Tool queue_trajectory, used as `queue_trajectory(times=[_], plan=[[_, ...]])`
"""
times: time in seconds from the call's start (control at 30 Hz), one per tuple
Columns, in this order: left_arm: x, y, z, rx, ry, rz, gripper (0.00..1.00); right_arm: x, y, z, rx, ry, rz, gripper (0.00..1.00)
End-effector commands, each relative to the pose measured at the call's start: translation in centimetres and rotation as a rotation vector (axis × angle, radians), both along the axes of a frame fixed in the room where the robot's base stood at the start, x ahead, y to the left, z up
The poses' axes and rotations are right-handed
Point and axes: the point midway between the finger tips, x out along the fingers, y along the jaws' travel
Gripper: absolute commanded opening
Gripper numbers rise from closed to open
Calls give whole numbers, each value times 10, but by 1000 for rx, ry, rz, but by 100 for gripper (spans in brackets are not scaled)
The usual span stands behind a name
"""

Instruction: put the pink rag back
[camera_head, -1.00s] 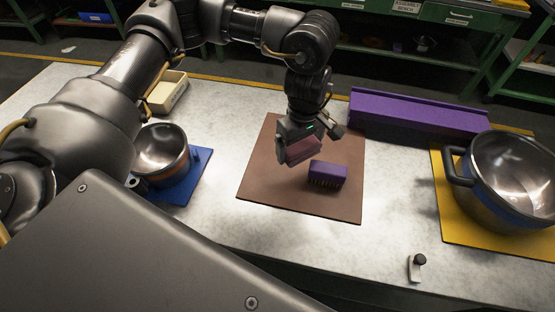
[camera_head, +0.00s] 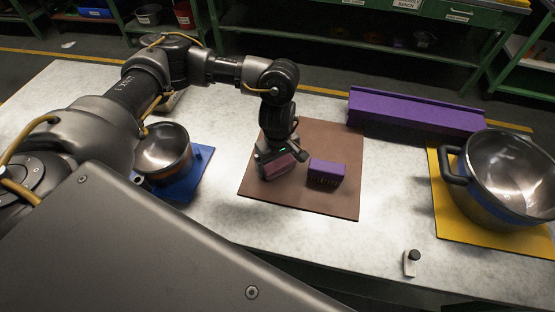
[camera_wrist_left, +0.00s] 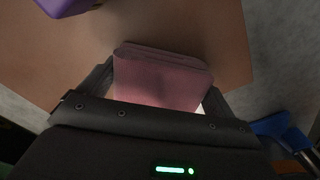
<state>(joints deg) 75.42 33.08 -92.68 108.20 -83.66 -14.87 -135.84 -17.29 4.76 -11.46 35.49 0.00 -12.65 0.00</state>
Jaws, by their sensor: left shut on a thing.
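The pink rag (camera_head: 279,168) is a folded block at the left part of the brown mat (camera_head: 330,204). My left gripper (camera_head: 275,172) is shut on it from above. In the left wrist view the pink rag (camera_wrist_left: 162,80) sits between the two fingers, over the brown mat (camera_wrist_left: 225,35). The rag is low, at or just above the mat; I cannot tell whether it touches. A purple brush (camera_head: 327,172) stands on the mat to the right of the rag, apart from it. My right gripper does not show.
A steel pot (camera_head: 163,150) stands on a blue mat (camera_head: 182,190) at the left. A larger pot (camera_head: 508,170) stands on a yellow mat (camera_head: 450,222) at the right. A small white bottle (camera_head: 410,264) stands near the front edge.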

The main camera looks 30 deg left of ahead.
Motion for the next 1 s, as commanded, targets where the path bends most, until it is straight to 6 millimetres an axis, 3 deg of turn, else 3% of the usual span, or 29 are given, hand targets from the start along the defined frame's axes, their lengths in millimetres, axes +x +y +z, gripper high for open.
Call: queue_trajectory(times=[0.3,0.33,0.4,0.77,1.0], plan=[[0,0,-4,-1,-1,-1,61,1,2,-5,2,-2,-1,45],[0,0,-4,-1,-1,-1,92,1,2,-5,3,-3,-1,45],[0,0,-2,-1,-1,-1,100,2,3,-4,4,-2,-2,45],[2,-1,7,-1,-4,-2,100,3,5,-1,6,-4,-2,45],[2,0,51,0,-7,-4,100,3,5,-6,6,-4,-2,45]])
